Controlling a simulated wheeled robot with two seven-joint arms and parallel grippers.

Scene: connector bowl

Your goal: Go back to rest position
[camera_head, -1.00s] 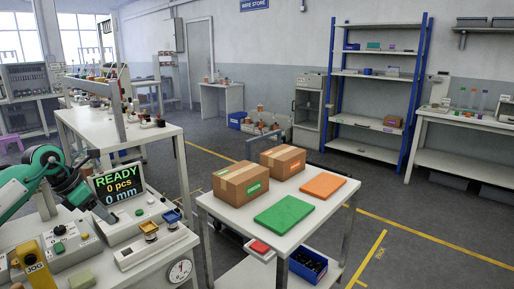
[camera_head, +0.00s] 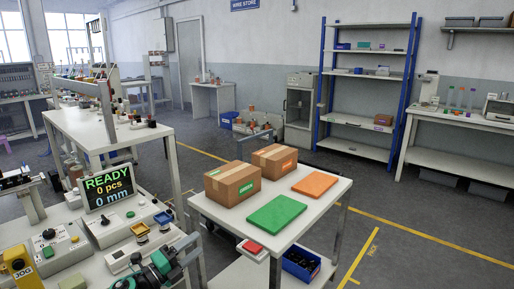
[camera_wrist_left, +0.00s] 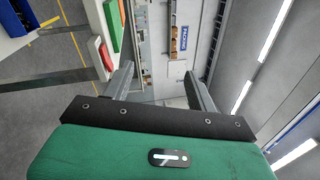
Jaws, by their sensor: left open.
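My left gripper (camera_head: 188,250) is low in the head view, at the right side of the machine bench, with its green housing and dark wrist below it. In the left wrist view its two grey fingers (camera_wrist_left: 158,75) stand apart with nothing between them. It is open and empty. Most of the left arm is outside the head view. My right gripper is in neither view.
The bench carries a READY display (camera_head: 109,188).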

